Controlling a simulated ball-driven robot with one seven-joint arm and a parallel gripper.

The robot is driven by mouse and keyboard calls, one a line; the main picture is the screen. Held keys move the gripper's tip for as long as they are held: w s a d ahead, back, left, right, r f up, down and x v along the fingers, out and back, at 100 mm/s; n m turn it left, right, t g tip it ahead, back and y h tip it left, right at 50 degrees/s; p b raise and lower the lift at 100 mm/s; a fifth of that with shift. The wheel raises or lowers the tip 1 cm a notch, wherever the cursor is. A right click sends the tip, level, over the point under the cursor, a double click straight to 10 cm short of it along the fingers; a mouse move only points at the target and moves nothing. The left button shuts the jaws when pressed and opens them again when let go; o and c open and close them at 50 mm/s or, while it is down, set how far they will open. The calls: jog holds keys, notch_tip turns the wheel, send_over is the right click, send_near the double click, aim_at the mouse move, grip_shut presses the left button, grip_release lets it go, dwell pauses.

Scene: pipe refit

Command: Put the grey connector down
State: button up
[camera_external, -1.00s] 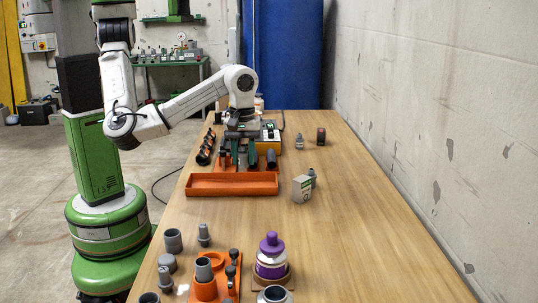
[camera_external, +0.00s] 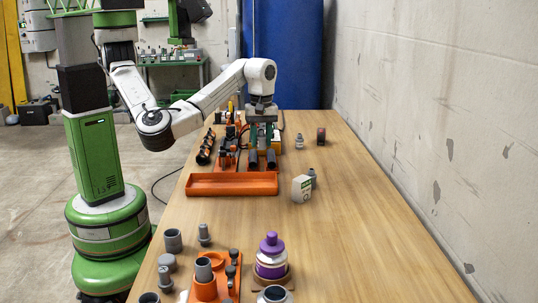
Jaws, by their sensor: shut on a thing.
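My gripper (camera_external: 262,143) is at the far end of the bench, pointing down over the orange rack (camera_external: 228,163) with black pipes. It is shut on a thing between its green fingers. I take this to be the grey connector, but it is too small and hidden to make out its shape or whether it touches the rack. Two black pipe ends show just below the fingers, at the front of the rack.
An empty orange tray (camera_external: 232,185) lies in front of the rack. Grey pipe parts (camera_external: 173,240) and a purple-capped bottle (camera_external: 271,258) are near. The right side of the bench (camera_external: 380,230) is clear.

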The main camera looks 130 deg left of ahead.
jog(key=s+a+n+b, duration=0.3)
jog(key=s+a+b, duration=0.8)
jog(key=s+a, duration=0.55)
jog(key=b, duration=0.4)
send_over(302, 158)
jog(key=s, duration=0.1)
jog(key=f, duration=0.7)
jog(key=shift+s+d+f, duration=0.1)
jog(key=shift+d+f, duration=0.1)
jog(key=shift+f, duration=0.1)
jog(key=shift+w+a+f, duration=0.3)
jog(key=shift+w+f, duration=0.1)
jog(key=shift+f, duration=0.2)
jog(key=shift+f+b, duration=0.4)
jog(key=shift+f, duration=1.15)
jog(key=o, duration=1)
jog(key=shift+f, duration=0.1)
jog(key=shift+o, duration=0.2)
